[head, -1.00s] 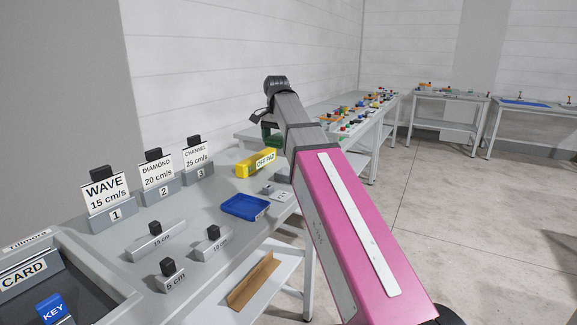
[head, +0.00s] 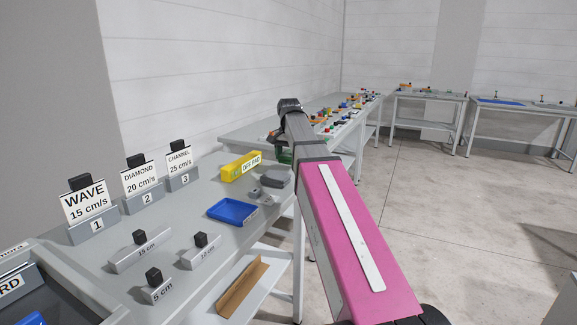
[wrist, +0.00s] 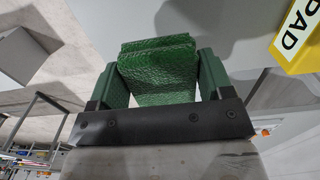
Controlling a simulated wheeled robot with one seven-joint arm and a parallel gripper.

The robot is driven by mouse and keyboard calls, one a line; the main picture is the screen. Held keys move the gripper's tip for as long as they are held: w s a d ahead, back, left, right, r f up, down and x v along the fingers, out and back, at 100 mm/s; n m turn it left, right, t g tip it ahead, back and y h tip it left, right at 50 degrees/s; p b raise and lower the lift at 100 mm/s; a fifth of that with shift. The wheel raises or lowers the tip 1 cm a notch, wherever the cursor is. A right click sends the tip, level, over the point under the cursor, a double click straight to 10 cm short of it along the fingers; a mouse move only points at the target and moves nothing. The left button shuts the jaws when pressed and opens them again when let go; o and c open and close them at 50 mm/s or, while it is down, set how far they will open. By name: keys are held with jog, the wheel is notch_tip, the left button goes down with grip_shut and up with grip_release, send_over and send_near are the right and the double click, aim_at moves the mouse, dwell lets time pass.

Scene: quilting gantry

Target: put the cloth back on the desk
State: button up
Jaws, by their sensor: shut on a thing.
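The green folded cloth (wrist: 157,62) shows in the wrist view, pinched between the two green fingers of my gripper (wrist: 162,80). My gripper is shut on it. In the head view only a small green part of my gripper (head: 285,157) shows beside my arm, and I cannot make out the cloth there. The grey desk (head: 190,215) lies to the left of my arm. In the wrist view the desk top (wrist: 235,35) shows beyond the cloth, with a dark shadow on it. The cloth looks held above it; the exact gap cannot be told.
On the desk are a yellow OFF PAD block (head: 241,166), a grey block (head: 275,178), a blue tray (head: 232,211), number stands (head: 93,228) and length blocks (head: 140,255). Another table (head: 335,122) with small items stands beyond. Open floor (head: 440,220) is to the right.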

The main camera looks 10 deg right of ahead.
aim_at(289, 164)
jog(key=shift+f, duration=1.9)
jog(key=o, duration=1.2)
notch_tip(289, 164, up, 12)
jog(key=shift+r, duration=0.1)
